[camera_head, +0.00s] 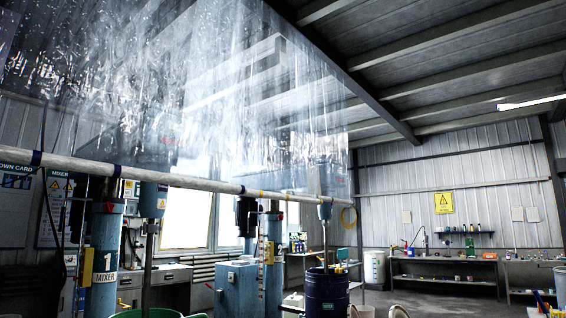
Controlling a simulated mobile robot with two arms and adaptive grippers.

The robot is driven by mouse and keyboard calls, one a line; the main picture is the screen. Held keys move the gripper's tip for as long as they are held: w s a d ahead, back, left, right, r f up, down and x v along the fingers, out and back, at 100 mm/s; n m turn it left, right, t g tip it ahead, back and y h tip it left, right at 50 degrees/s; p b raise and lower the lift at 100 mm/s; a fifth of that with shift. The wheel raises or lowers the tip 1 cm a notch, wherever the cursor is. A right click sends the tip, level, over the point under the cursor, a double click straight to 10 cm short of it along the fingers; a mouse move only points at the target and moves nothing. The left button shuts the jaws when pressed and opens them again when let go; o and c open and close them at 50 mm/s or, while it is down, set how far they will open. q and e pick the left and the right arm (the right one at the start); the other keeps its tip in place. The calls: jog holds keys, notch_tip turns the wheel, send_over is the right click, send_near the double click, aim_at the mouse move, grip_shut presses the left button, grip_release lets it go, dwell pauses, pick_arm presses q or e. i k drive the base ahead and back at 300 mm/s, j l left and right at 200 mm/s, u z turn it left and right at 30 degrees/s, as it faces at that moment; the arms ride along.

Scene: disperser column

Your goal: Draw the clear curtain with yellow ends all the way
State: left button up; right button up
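A clear plastic curtain (230,80) hangs across the upper left and middle of the head view, with shiny folds. Its upper edge is cut off by the frame. Its right edge is near the far end of a long pale pipe (200,180), which crosses the view from the left edge. The pipe has dark blue bands and small yellow marks. I cannot tell whether these yellow marks belong to the curtain's ends. Neither of my grippers can be made out.
Mixer 1 (105,245) and a blue cabinet (237,289) stand at the left and middle below the pipe. A dark blue drum (327,293) stands at the bottom middle. Workbenches (444,268) line the back wall. Some floor shows at the lower right.

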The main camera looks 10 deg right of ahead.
aim_at(251, 193)
jog(key=i, duration=1.75)
jog(key=l+z, duration=0.05)
jog(key=l, duration=0.05)
